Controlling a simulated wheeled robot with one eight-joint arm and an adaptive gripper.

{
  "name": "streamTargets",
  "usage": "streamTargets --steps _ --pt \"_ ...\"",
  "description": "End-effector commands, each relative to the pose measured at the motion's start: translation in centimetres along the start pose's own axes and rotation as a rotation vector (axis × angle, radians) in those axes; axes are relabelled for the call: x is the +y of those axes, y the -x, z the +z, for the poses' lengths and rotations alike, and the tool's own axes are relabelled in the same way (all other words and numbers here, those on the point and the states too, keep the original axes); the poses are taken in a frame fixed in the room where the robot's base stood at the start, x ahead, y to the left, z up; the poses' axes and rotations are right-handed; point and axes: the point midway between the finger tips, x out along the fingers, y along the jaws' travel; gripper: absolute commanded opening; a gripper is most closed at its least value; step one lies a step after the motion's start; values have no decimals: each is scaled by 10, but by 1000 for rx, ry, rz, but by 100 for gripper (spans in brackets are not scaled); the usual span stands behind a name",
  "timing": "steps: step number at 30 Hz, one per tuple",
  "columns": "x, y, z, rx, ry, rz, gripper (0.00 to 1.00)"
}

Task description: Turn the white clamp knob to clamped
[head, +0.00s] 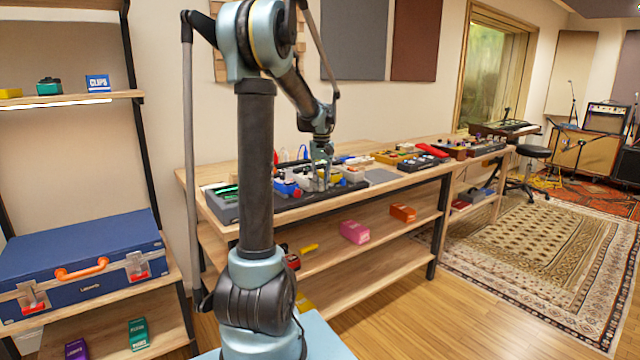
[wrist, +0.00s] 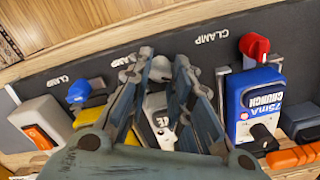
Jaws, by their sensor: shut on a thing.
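The white clamp knob (wrist: 160,66) shows in the wrist view between my fingertips, at the edge of the dark board (wrist: 35,85). My gripper (wrist: 162,60) is shut on it, with one finger on each side. The fingers hide much of the knob, so its exact turn is hard to read. A white pedal (wrist: 156,108) sits just below the knob, between the fingers. A white CLAMP label (wrist: 123,61) is printed on the board near the knob. In the head view my gripper (head: 322,178) is low over the pedals on the bench.
A blue knob (wrist: 80,92) stands to the left and a red knob (wrist: 255,46) to the right, beside a blue pedal (wrist: 250,100). A yellow pedal (wrist: 90,115) is close on the left. The wooden bench (head: 375,198) carries more pedals; the rug floor on the right is open.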

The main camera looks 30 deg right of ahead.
Motion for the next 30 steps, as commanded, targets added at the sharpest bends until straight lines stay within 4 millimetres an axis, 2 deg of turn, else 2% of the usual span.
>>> streamTargets --steps 14,15,17,18,30 --pt "-1 0 0 -1 -19 -2 0" --pt "-1 0 0 -1 -19 -2 24" --pt "-1 0 0 -1 -18 -2 38" --pt "-1 0 0 -1 -18 -2 40" --pt "-1 0 0 0 -18 -1 40"
